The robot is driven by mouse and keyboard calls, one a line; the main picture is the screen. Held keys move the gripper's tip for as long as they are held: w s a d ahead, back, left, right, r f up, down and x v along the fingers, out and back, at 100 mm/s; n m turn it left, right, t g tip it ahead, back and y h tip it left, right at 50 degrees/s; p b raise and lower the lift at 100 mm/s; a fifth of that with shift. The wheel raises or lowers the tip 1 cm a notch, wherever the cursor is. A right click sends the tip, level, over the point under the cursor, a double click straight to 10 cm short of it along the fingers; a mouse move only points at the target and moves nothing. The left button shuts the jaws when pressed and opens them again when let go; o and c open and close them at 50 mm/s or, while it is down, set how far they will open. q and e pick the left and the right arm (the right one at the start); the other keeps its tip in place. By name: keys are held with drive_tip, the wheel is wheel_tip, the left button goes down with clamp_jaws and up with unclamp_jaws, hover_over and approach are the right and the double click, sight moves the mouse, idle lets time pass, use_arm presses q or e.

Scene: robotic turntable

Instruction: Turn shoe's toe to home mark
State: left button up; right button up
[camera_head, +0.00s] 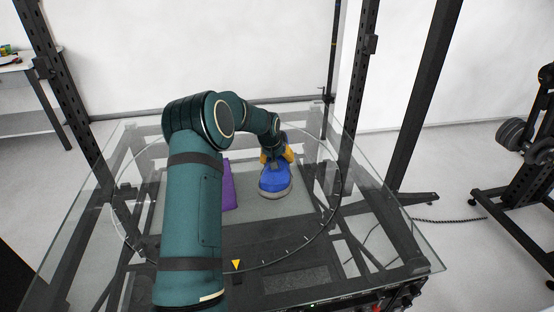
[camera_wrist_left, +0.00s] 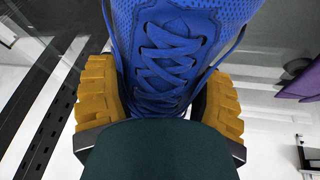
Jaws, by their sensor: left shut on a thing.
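The blue shoe (camera_head: 272,181) with a grey sole lies on the turntable, its rounded toe facing the near side. The yellow triangle mark (camera_head: 236,265) is at the near rim of the round glass turntable (camera_head: 318,226), to the left of the toe. My left gripper (camera_head: 276,152) reaches over from behind and is shut on the shoe. In the left wrist view its yellow ribbed finger pads (camera_wrist_left: 160,98) lie on both sides of the laced shoe upper (camera_wrist_left: 172,52). My right gripper is not in view.
A purple object (camera_head: 228,192) lies left of the shoe, partly hidden by my arm; purple also shows in the left wrist view (camera_wrist_left: 299,82). Dark frame posts (camera_head: 362,80) rise around the glass table. A dumbbell rack (camera_head: 525,145) stands at the right.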

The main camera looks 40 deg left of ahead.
use_arm(q)
drive_tip(key=n+y+b, duration=0.1)
drive_tip(key=n, duration=0.2)
drive_tip(key=shift+f+b, duration=0.15)
drive_tip(key=shift+b, duration=0.15)
drive_tip(key=o, duration=1.3)
drive_tip(key=v, duration=1.2)
drive_tip(key=shift+w, duration=0.25)
